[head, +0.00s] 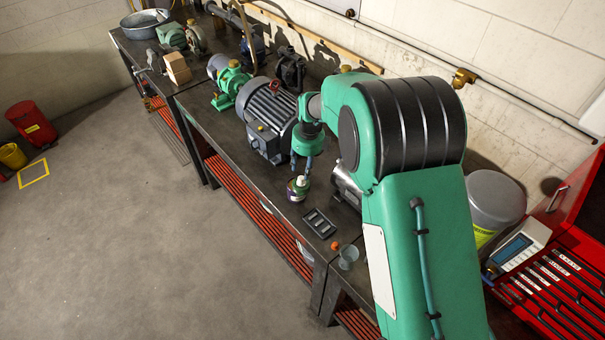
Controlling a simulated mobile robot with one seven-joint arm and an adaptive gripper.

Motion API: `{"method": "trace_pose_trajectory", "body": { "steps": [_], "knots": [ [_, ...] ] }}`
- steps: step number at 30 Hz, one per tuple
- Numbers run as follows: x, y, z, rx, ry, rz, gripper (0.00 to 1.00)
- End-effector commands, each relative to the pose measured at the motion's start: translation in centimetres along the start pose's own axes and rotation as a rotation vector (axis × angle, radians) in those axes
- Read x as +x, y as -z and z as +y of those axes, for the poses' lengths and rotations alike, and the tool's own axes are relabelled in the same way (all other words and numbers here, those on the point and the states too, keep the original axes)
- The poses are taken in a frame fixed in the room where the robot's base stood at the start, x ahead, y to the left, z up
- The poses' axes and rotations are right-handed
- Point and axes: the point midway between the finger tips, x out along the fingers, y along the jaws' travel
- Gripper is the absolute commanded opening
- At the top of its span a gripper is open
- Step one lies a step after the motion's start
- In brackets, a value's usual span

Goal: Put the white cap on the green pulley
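My gripper (301,167) points down over the bench, just above a small round item (298,191) with a white top and green and dark bands. Its two fingers look apart, with nothing visible between them. The item stands upright on the bench and seems apart from the fingertips. I cannot tell whether its white top is the white cap. A green machine part (230,84) stands farther back, left of a grey finned motor (268,120). I cannot make out for certain which thing is the green pulley.
A dark slotted tray (319,223) and a small clear cup (348,257) lie nearer on the bench (270,199). A silver cylinder (346,187) is partly hidden by my arm. A wooden block (177,67) and a metal basin (145,24) are far back. Open floor lies left.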

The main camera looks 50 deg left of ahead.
Motion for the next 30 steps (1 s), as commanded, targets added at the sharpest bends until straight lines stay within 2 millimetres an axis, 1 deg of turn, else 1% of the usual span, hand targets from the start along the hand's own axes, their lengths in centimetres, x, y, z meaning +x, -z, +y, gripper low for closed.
{"method": "trace_pose_trajectory", "body": {
  "steps": [1, 3, 6, 9, 12, 17, 30],
  "knots": [
    [-0.9, -0.1, -0.1, 0.0, 0.002, -0.002, 0.4],
    [-2.1, 0.0, -0.1, 0.0, 0.001, -0.002, 0.4],
    [-3.5, 0.0, -0.1, 0.0, 0.001, -0.001, 0.4],
    [-4.6, 0.0, 0.0, 0.0, 0.0, -0.001, 0.4],
    [-5.4, 0.0, 0.0, 0.0, 0.0, 0.0, 0.4],
    [-6.0, 0.0, 0.0, 0.0, -0.001, 0.0, 0.4],
    [-6.0, 0.0, 0.0, 0.0, -0.001, 0.0, 0.4]
  ]
}}
